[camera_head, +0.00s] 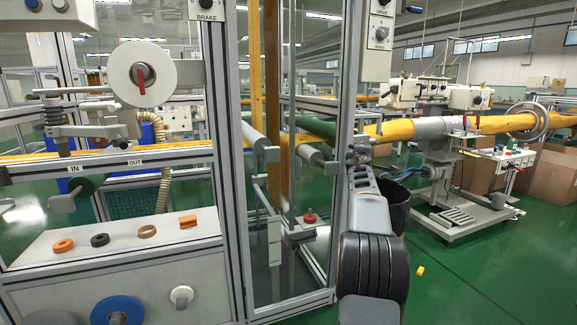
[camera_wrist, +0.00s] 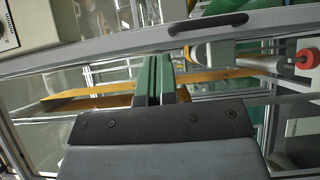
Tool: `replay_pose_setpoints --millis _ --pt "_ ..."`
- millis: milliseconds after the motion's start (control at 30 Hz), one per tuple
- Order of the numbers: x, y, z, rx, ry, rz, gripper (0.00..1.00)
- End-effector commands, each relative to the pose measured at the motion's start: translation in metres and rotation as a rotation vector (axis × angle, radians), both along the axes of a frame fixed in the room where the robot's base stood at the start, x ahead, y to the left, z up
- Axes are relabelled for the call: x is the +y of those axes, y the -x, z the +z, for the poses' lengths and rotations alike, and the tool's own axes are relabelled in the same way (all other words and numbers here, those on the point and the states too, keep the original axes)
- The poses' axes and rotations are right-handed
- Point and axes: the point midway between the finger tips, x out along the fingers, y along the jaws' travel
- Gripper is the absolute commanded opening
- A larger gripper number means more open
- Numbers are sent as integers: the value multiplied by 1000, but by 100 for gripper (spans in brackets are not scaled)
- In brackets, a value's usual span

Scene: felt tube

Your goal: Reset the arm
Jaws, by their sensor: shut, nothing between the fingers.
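My gripper (camera_wrist: 157,62) is shut in the wrist view, with its two green fingers side by side and nothing held between them. In the head view my arm rises at the lower centre, in front of the machine frame's right post. My gripper end (camera_head: 358,148) is small and partly hidden there, near the orange felt tube (camera_head: 490,124) that runs off to the right. I cannot tell whether it touches anything. In the wrist view, an orange strip (camera_wrist: 100,102) lies beyond the fingers, behind a grey frame bar (camera_wrist: 110,52).
A glazed metal frame (camera_head: 215,180) stands left of my arm. Several rings (camera_head: 100,240) lie on its white ledge. A black bin (camera_head: 394,205) is behind my arm. A wheeled stand (camera_head: 455,225) is at right. A small yellow block (camera_head: 420,271) lies on the open green floor.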

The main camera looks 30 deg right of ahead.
Motion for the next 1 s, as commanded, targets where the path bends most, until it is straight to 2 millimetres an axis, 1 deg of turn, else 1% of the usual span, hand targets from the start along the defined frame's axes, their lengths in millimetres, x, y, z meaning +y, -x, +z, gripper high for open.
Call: replay_pose_setpoints --millis 167,233,267,367,400,467,500,533,567,600,667,700,767,800,867,900,967,1000 --pt "1 1 3 -2 -2 0 0" --pt "8 -1 11 -14 -14 1 0" --pt "13 -2 16 -23 -27 2 0" --pt "43 -6 45 -74 -99 2 0" --pt "60 -7 59 -99 -144 0 0" --pt "90 -6 79 -136 -229 -6 0" --pt "112 -5 90 -158 -297 -14 0" --pt "130 -2 98 -172 -350 -19 0" --pt "148 1 104 -182 -405 -26 0" --pt "171 7 110 -189 -480 -39 0" --pt "207 18 117 -191 -595 -56 0" --pt "231 28 119 -184 -672 -71 0" --pt "268 44 121 -163 -788 -92 0" --pt "292 57 121 -141 -867 -107 0" --pt "327 77 119 -101 -978 -131 0" --pt "349 92 118 -68 -1049 -146 0" --pt "380 115 115 -16 -1149 -170 0" --pt "399 130 112 23 -1208 -185 0"
